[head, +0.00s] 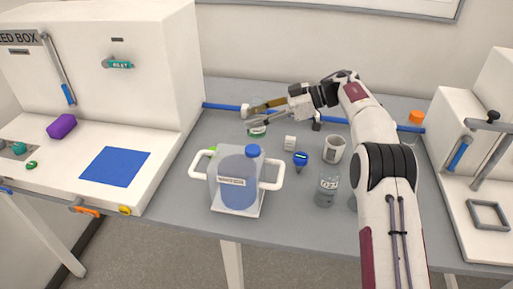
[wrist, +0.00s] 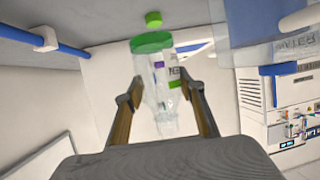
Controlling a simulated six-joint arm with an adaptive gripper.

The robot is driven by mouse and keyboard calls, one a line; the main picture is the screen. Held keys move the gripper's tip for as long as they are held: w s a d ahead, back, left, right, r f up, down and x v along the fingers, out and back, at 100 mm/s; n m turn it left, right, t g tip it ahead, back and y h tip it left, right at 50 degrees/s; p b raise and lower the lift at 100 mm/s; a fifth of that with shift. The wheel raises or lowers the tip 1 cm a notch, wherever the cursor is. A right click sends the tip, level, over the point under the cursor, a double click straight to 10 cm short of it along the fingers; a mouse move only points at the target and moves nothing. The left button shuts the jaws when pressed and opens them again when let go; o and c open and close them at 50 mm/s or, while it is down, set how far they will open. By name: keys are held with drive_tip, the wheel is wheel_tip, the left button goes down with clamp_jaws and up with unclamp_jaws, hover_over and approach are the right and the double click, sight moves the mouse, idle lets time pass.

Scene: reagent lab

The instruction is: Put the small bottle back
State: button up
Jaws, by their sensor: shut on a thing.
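The small bottle (wrist: 160,85) is clear, with a green cap (wrist: 152,42) and a label with dark letters, in the wrist view. My gripper (wrist: 162,90) has its two fingers on either side of the bottle's body and is shut on it. In the head view my gripper (head: 250,112) reaches left over the back of the grey table. A green-edged clear piece of the bottle (head: 257,131) shows just below the fingers. Whether its base touches the table is unclear.
A white cube (head: 290,142), blue-topped item (head: 300,160), mug (head: 334,149) and glass beaker (head: 327,188) stand right. A white box with blue mat (head: 115,166) is left.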

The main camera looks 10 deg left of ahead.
drive_tip(key=shift+f, duration=2.1)
drive_tip(key=shift+f, duration=2.5)
drive_tip(key=shift+f, duration=0.1)
drive_tip(key=o, duration=1.2)
drive_tip(key=shift+o, duration=0.2)
